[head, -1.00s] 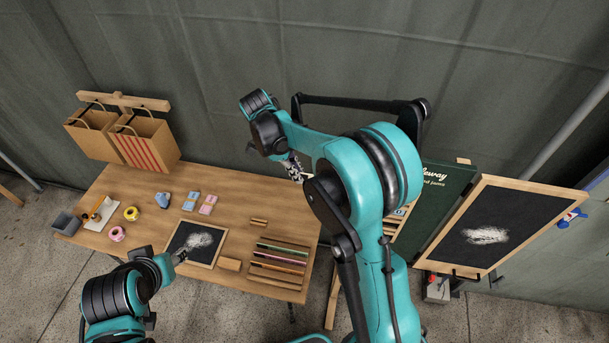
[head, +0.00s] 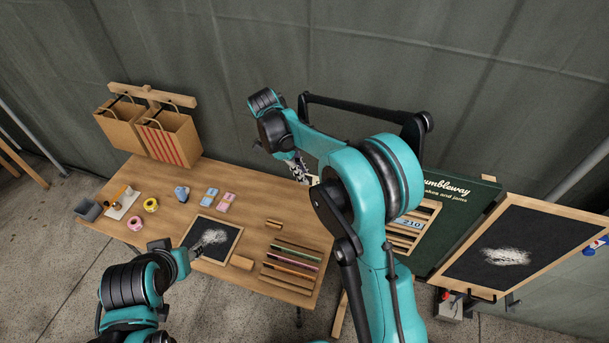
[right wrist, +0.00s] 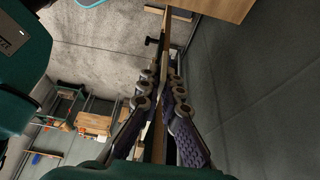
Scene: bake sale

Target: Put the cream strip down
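My right gripper (head: 301,174) is raised above the table's back right corner. A small pale piece, seemingly the cream strip (head: 313,180), shows beside its fingertips; my right arm hides the rest. In the right wrist view the fingers (right wrist: 164,82) close in on a thin pale edge-on piece (right wrist: 158,140), which looks like the strip. My left gripper (head: 196,250) is low over the left edge of the small slate (head: 225,229); its finger opening is too small to tell.
A wooden rack with coloured strips (head: 290,262) lies at the table's front right. Small blocks, tape rolls and a grey bin (head: 88,210) stand left. Paper bags (head: 170,135) hang behind. A green sign (head: 455,205) and framed blackboard (head: 505,250) stand right. The table's (head: 262,205) back middle is clear.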

